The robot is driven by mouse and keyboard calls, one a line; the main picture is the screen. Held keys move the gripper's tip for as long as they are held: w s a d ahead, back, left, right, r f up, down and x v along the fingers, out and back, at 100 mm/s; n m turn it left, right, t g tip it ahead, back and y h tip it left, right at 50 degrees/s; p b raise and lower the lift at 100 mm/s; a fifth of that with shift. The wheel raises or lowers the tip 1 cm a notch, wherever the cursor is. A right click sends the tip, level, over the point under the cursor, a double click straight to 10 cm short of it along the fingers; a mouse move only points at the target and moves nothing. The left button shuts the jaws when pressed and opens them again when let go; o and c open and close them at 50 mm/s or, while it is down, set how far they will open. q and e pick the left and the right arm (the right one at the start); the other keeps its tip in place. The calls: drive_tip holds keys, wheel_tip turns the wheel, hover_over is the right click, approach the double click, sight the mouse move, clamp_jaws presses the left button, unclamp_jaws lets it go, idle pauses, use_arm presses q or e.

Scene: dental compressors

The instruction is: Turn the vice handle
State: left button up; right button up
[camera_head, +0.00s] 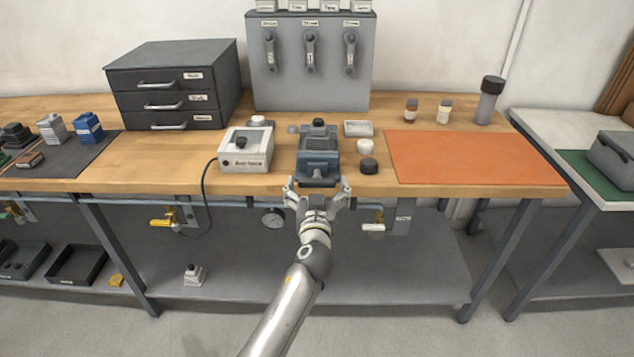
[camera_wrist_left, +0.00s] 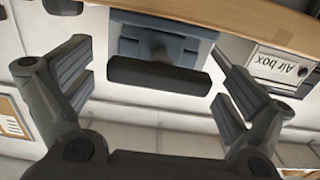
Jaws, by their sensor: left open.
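The blue-grey vice (camera_head: 318,148) stands at the front edge of the wooden bench, with its front overhanging slightly. Its dark bar handle (camera_wrist_left: 157,76) shows lengthwise across the left wrist view, in front of the blue vice body (camera_wrist_left: 150,40). My left gripper (camera_head: 317,187) is open at the bench edge, just in front of the vice. In the left wrist view its two fingers (camera_wrist_left: 153,62) stand apart, one on each side of the handle, with visible gaps to it. In the head view the handle is largely hidden by the gripper. My right gripper is not in view.
A white air box (camera_head: 245,149) with a dark knob and a cable stands left of the vice. Small black and white round parts (camera_head: 368,166) lie to its right. An orange mat (camera_head: 470,158) lies further right. A yellow-handled valve (camera_head: 165,219) hangs under the bench.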

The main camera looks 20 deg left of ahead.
use_arm(q)
drive_tip(key=shift+w+a, duration=0.15)
drive_tip(key=shift+w, duration=0.25)
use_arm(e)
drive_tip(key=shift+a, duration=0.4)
use_arm(q)
drive_tip(key=c, duration=1)
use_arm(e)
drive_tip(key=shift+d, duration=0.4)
use_arm(q)
drive_tip(key=shift+m, duration=0.3)
